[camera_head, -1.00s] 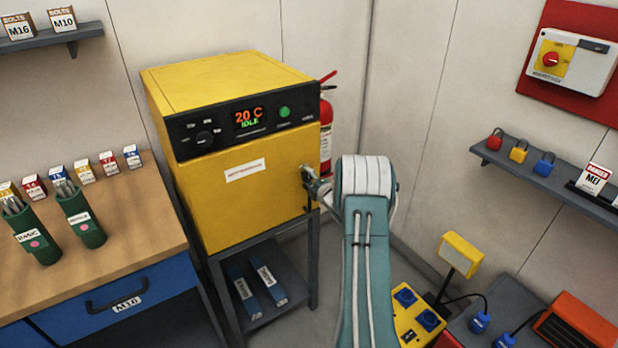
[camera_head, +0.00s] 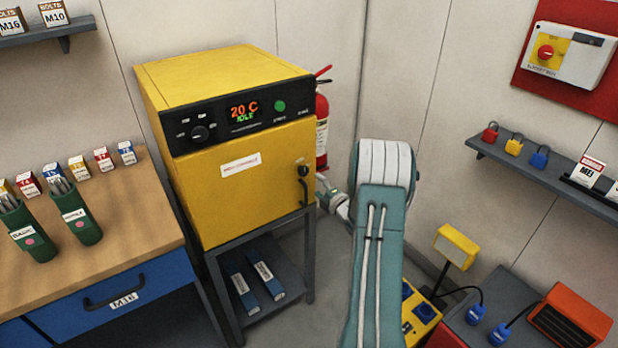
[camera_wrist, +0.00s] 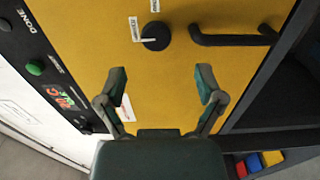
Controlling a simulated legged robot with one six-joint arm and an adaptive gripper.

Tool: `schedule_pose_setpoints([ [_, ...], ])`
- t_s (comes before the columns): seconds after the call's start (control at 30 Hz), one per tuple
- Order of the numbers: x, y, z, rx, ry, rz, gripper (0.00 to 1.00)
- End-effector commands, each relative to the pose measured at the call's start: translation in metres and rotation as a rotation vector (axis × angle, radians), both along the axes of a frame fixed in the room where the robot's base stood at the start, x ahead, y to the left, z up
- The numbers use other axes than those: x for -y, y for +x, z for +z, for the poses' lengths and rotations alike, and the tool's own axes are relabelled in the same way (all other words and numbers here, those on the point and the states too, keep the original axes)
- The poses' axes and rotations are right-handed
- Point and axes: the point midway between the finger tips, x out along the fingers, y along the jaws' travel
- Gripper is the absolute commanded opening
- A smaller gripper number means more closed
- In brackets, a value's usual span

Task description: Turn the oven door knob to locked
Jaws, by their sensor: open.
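The yellow oven (camera_head: 225,195) stands on a grey stand, its door shut. The black door knob (camera_head: 302,170) is at the door's right edge. In the wrist view the round knob (camera_wrist: 155,36) has a white pointer line directed left, towards one of two small white labels beside it; their text is unreadable. The black door handle (camera_wrist: 235,40) is right of the knob there. My gripper (camera_wrist: 162,80) is open and empty, facing the door with the knob ahead of its fingers, apart from it. In the head view it shows small, right of the door edge.
A red fire extinguisher (camera_head: 322,130) stands behind the oven's right side. The workbench (camera_head: 110,230) with green holders is at left. A yellow socket box (camera_head: 420,318) and a lamp (camera_head: 455,250) are low at right. A wall shelf (camera_head: 560,180) holds padlocks.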

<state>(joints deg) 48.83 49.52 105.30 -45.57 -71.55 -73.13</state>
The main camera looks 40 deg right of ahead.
Motion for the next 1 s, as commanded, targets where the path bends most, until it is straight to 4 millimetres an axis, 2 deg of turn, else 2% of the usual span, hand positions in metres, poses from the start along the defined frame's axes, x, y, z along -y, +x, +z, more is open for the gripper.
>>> schedule_pose_setpoints([
  [0.13, -0.002, -0.025, 0.000, -0.001, 0.000, -0.001, 0.87],
  [0.33, -0.005, -0.037, 0.000, 0.001, 0.000, 0.001, 0.87],
  [0.87, -0.005, -0.036, 0.001, -0.001, 0.000, 0.001, 0.87],
  [1.0, -0.015, -0.023, 0.022, -0.038, 0.031, -0.016, 0.87],
])
